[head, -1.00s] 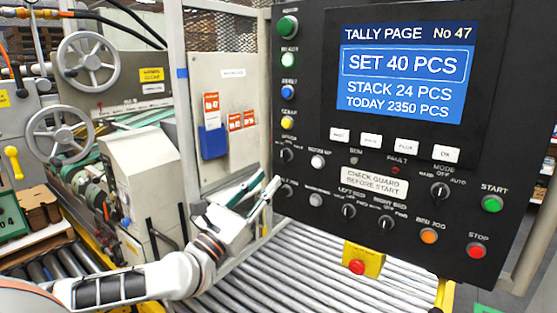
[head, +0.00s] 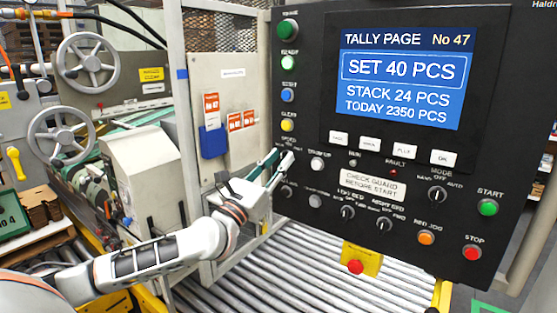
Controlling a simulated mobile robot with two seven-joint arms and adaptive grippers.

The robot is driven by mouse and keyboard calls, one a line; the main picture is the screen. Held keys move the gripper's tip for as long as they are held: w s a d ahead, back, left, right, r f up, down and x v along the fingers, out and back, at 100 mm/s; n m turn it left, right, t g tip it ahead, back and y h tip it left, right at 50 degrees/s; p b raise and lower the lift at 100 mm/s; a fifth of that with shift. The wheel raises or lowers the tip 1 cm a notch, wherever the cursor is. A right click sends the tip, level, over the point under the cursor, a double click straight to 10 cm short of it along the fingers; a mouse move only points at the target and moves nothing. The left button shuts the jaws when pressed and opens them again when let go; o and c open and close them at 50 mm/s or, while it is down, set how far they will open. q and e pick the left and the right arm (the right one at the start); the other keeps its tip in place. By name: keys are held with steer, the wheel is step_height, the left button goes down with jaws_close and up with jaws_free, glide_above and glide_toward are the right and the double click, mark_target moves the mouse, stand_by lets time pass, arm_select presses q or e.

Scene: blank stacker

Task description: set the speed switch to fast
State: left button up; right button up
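The black control panel (head: 395,265) fills the right half of the view. A small dark knob sat at the lower end of its left column, below the yellow button (head: 287,125); it looks like the speed switch, but its label is too blurred to read. My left gripper (head: 284,155) is at that spot and its fingers cover the knob, so its setting is hidden. The two fingers stand apart with a narrow gap. I cannot tell whether they touch the knob. My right gripper is out of view.
Close by are another dark knob (head: 286,191) below, a white button (head: 317,164) to the right, and two bed knobs (head: 348,212) lower right. A yellow box with a red button (head: 356,267) hangs under the panel. A mesh-guard post (head: 181,100) stands left of my gripper.

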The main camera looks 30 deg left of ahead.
arm_select(q)
jaws_close()
